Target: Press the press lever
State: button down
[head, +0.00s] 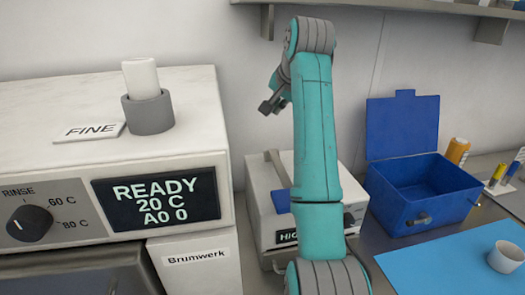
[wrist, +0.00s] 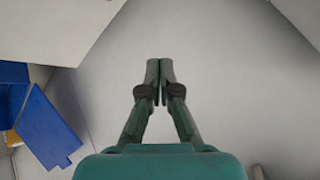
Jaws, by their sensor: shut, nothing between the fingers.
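A small white machine (head: 262,205) stands on the counter behind my arm, with a dark display partly reading "HIG" and a knob at its right. A grey bar (head: 277,168) slants across its top; it may be the press lever, but my arm hides part of the machine and I cannot be sure. My gripper (head: 268,106) is shut and empty, raised well above this machine and apart from it. In the wrist view its fingertips (wrist: 159,66) meet in front of a pale surface.
A large white washer (head: 120,160) with a "READY" display fills the left. An open blue box (head: 425,195) stands at right, beside an orange bottle (head: 457,151). A white cup (head: 506,256) sits on a blue mat (head: 435,262). A shelf (head: 430,8) is above.

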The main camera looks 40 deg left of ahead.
aim_at(273, 150)
jog(key=shift+s+a+r, duration=0.35)
jog(key=shift+s+a, duration=0.15)
jog(key=shift+s+d+f, duration=0.1)
jog(key=shift+d+f, duration=0.05)
jog(key=shift+f, duration=1.3)
jog(key=shift+s+d+f, duration=0.1)
jog(key=shift+f, duration=1.4)
jog(key=shift+s+d+f, duration=0.1)
jog(key=shift+d+f, duration=0.05)
jog(key=shift+f, duration=1.3)
jog(key=shift+f, duration=0.1)
jog(key=shift+f, duration=0.3)
jog(key=shift+d+f, duration=0.1)
jog(key=shift+f, duration=0.15)
